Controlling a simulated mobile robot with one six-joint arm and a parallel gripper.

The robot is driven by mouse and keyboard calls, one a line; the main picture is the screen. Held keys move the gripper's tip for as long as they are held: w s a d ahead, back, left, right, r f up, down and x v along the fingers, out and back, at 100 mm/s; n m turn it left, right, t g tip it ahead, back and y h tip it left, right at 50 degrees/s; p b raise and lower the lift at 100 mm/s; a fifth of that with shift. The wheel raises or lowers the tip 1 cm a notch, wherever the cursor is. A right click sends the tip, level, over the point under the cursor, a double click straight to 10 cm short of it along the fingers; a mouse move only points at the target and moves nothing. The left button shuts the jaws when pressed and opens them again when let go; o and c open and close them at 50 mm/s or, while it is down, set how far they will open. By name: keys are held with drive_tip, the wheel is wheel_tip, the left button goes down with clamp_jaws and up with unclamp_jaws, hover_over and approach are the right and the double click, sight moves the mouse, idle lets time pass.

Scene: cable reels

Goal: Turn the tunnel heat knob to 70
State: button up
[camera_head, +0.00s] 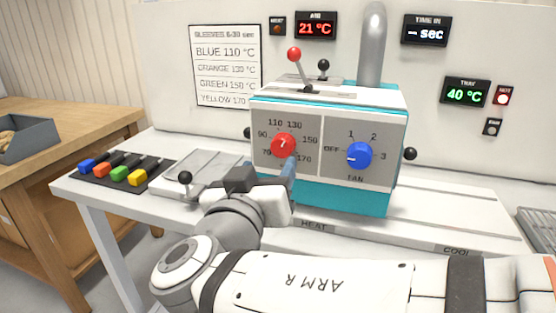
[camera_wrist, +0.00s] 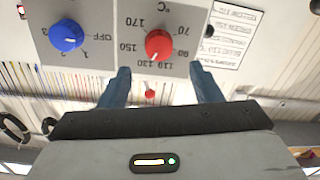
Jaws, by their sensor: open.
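The red heat knob (camera_head: 284,145) is on the grey left panel of the teal and white tunnel box (camera_head: 340,197), with a scale from 70 at lower left to 170 at lower right. It has a white mark, too small to read its setting surely. In the wrist view the panel appears upside down, with the red knob (camera_wrist: 159,44) ahead of my fingers. My gripper (camera_head: 290,170) is open; in the wrist view its fingertips (camera_wrist: 160,74) stand apart on either side below the knob, apart from it. In the head view its fingers partly cover the panel's lower edge.
The blue fan knob (camera_head: 359,155) is right of the heat knob, its mark toward OFF. Levers with red (camera_head: 294,54) and black (camera_head: 323,65) balls stand on top. The air display (camera_head: 316,29) reads 21 °C, the tray display (camera_head: 465,94) 40 °C. Colored blocks (camera_head: 120,172) lie left.

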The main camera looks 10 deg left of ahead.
sight(280, 148)
drive_tip(key=shift+w+d, duration=0.2)
drive_tip(key=shift+w, duration=3.4)
drive_tip(key=shift+c, duration=0.4)
drive_tip(key=c, duration=0.9)
